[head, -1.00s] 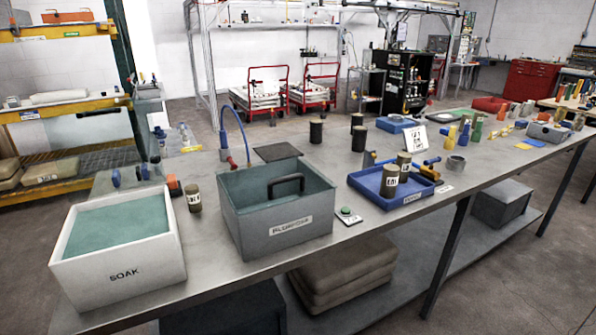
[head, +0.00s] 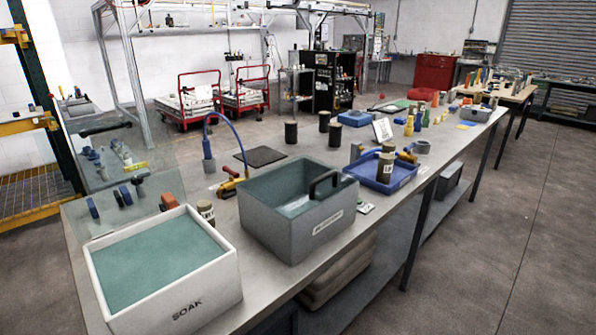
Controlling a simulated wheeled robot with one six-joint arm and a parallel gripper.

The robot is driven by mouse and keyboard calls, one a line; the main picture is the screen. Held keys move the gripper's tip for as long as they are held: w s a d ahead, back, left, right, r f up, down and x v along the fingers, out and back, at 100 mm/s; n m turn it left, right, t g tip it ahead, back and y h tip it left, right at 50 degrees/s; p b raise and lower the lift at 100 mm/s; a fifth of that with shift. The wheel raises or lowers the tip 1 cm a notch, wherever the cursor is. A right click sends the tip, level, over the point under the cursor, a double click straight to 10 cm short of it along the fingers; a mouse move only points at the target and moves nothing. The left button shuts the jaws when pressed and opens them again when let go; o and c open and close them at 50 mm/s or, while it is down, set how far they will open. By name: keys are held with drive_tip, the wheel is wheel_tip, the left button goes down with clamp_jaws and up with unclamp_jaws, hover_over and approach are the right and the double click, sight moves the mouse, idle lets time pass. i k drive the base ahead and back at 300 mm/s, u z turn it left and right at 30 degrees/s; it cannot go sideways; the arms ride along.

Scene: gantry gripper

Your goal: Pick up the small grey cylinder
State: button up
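A short grey cylinder (head: 421,147), ring-like in shape, stands on the long grey bench just beyond the right end of the blue tray (head: 404,180). Other upright cylinders are dark grey-brown: one stands alone (head: 290,132), and two more (head: 324,121) (head: 335,134) stand to its right. Labelled cylinders (head: 385,168) stand in the blue tray, and one (head: 206,212) is partly hidden behind the white SOAK bin. I cannot tell for sure which one the task names. My gripper is not in view.
The white SOAK bin (head: 204,297) and a grey handled bin (head: 316,234) stand along the near edge. A blue hose (head: 228,120) arches over the bench by a dark mat (head: 260,156). Open floor (head: 500,240) lies to the right.

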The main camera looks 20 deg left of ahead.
sight(385, 165)
drive_tip(key=u, duration=0.25)
drive_tip(key=i, duration=1.65)
drive_tip(key=z, duration=0.05)
